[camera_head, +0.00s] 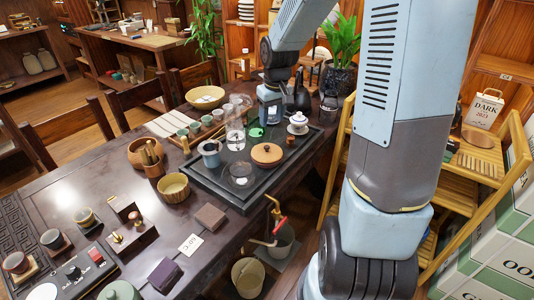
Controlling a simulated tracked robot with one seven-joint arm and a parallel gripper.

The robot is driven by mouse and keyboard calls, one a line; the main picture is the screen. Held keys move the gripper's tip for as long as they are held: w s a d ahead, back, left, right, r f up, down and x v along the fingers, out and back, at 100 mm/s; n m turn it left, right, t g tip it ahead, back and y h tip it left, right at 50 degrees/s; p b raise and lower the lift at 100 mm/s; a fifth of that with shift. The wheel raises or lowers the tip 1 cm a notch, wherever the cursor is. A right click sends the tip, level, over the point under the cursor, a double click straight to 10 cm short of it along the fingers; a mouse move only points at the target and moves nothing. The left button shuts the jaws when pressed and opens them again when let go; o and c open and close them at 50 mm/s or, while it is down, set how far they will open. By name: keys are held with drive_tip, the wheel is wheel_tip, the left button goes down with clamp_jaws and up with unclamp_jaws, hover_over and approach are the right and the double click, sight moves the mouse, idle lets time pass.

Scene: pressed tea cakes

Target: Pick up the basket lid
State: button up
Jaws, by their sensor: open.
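A round tan-brown lid with a small dark knob (267,153) lies flat on the dark tea tray (215,190); it looks like the basket lid, though I cannot be sure. My gripper (270,117) points down over the back part of the tray, behind this lid and apart from it. Its fingers are small and dark here, with nothing visible held between them. A woven open basket (174,188) stands on the table left of the tray. A wide shallow woven bowl (205,98) stands at the back of the table.
A grey-blue mug (210,153) and a glass dish (239,175) share the tray. A wooden shelf (470,160) stands at the right.

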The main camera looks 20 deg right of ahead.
hover_over(267, 146)
drive_tip(key=s, duration=0.2)
wheel_tip(267, 146, down, 8)
drive_tip(key=shift+w+d+r, duration=0.1)
drive_tip(key=shift+d+r, duration=0.05)
drive_tip(key=shift+r, duration=0.05)
drive_tip(key=shift+w+f, duration=0.3)
drive_tip(key=shift+f, duration=0.55)
drive_tip(key=shift+w+f, duration=0.25)
drive_tip(key=shift+f, duration=0.6)
drive_tip(key=shift+w+f, duration=0.3)
drive_tip(key=shift+f, duration=0.55)
drive_tip(key=shift+c, duration=0.2)
drive_tip(key=shift+a, duration=0.2)
clamp_jaws()
